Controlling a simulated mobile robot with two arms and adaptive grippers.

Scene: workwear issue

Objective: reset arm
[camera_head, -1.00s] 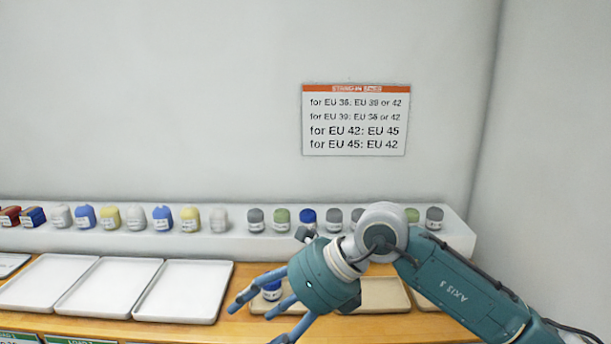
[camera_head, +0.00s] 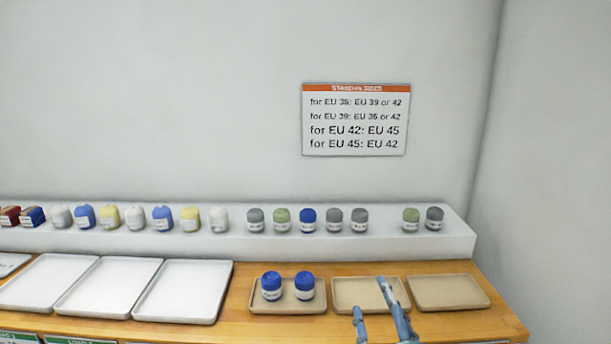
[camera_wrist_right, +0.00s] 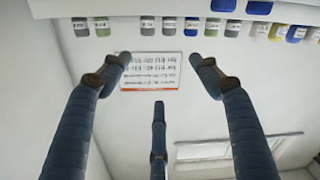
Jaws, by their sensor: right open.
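My right gripper (camera_head: 378,308) shows at the lower edge of the head view, its blue fingers over the front of the middle beige tray (camera_head: 345,293). In the right wrist view its three fingers (camera_wrist_right: 160,85) are spread apart with nothing between them. It is open and empty. Most of the right arm is below the picture. My left gripper is in neither view. Two blue rolled items (camera_head: 271,288) stand side by side in the left beige tray (camera_head: 262,308), apart from the gripper.
A white shelf (camera_head: 385,246) behind the trays carries several rolled items in grey, green, blue, yellow and white. White trays (camera_head: 180,292) lie on the wooden counter (camera_head: 236,300) to the left. The right beige tray (camera_head: 448,292) is empty. A size sign (camera_head: 355,119) hangs on the wall.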

